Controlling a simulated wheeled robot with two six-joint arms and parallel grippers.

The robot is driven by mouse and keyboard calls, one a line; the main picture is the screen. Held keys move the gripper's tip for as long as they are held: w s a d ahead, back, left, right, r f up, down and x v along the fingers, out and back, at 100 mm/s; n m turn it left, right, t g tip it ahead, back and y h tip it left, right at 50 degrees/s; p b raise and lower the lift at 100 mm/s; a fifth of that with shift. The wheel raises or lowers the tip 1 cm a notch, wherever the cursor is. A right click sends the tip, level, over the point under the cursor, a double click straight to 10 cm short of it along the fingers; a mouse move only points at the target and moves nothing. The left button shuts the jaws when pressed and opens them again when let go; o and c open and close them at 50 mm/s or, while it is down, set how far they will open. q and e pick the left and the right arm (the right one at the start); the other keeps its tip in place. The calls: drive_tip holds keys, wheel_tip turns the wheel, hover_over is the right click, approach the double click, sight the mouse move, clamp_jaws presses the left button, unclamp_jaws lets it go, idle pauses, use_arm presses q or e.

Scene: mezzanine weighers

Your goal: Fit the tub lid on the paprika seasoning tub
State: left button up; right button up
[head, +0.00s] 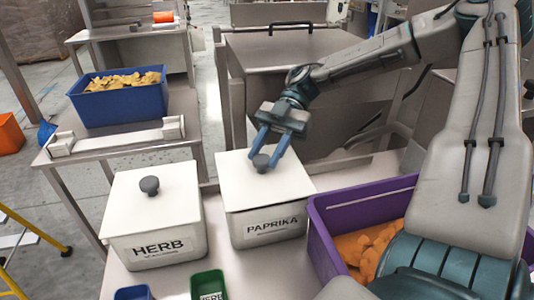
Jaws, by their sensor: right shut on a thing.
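The paprika seasoning tub (268,229) is a white square tub labelled PAPRIKA on the bench in the middle of the head view. The white tub lid (284,185) lies over its top and has a dark grey knob (261,162). I cannot tell whether the lid is fully seated all round. My right gripper (270,158) comes down from above and is shut on the lid's knob. My left gripper is not in view.
A lidded white HERB tub (155,231) stands close on the left. A purple crate (330,240) with orange pieces is close on the right. Small blue (132,293) and green (208,285) containers stand in front. A blue crate (118,105) of chips sits behind left.

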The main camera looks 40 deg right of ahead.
drive_tip(key=shift+w+f, duration=0.1)
drive_tip(key=shift+f, duration=0.3)
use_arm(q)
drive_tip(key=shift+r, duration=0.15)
use_arm(e)
drive_tip(key=shift+f, duration=0.15)
drive_tip(key=o, duration=1)
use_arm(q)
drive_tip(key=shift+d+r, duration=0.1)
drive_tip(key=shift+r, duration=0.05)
